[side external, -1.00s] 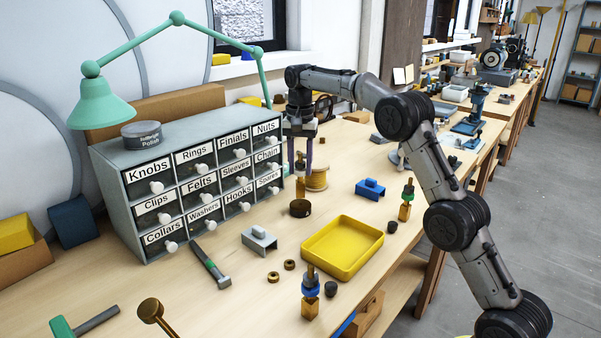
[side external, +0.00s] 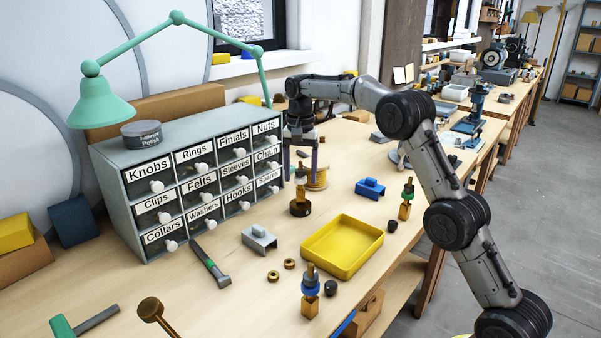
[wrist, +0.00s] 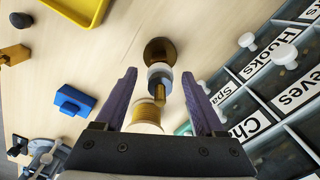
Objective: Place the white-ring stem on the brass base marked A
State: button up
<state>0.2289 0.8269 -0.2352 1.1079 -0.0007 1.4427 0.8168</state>
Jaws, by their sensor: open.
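The white-ring stem (side external: 300,187) stands upright on a round brass base (side external: 300,209) near the drawer cabinet. In the wrist view the stem's white ring (wrist: 159,73) sits against the brass base (wrist: 160,48), with the brass rod pointing toward my gripper. My gripper (side external: 301,172) is open above and around the stem's upper end. In the wrist view its two purple fingers (wrist: 160,85) are spread on either side of the stem, with gaps to both. The letter on the base is not readable in either view.
A thread spool (side external: 316,178) stands close behind my gripper. The labelled drawer cabinet (side external: 190,185) is close on the left. A yellow tray (side external: 343,246), a blue block (side external: 370,189), a blue-ring stem (side external: 310,287) and a green-ring stem (side external: 407,197) stand to the right and front.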

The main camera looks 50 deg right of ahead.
notch_tip(320, 180, up, 7)
jog(key=shift+r, duration=0.15)
jog(key=shift+s+a+r, duration=0.15)
jog(key=shift+s+r, duration=0.05)
jog(key=shift+r, duration=0.35)
jog(key=s+a+r+n+t, duration=0.2)
jog(key=s+a+r+n, duration=0.15)
jog(key=s, duration=0.55)
jog(key=s+a+r+n+t, duration=0.1)
jog(key=s+a+r+n, duration=0.3)
jog(key=s, duration=0.6)
jog(key=s+a+f+n+t, duration=0.1)
jog(key=s+a+f+n, duration=0.1)
jog(key=s+f, duration=0.4)
jog(key=s+a+f+n+t, duration=0.1)
jog(key=s+f, duration=0.5)
jog(key=s, duration=0.6)
jog(key=shift+a+n+t, duration=0.3)
jog(key=shift+a+n, duration=0.45)
jog(key=shift+a, duration=0.15)
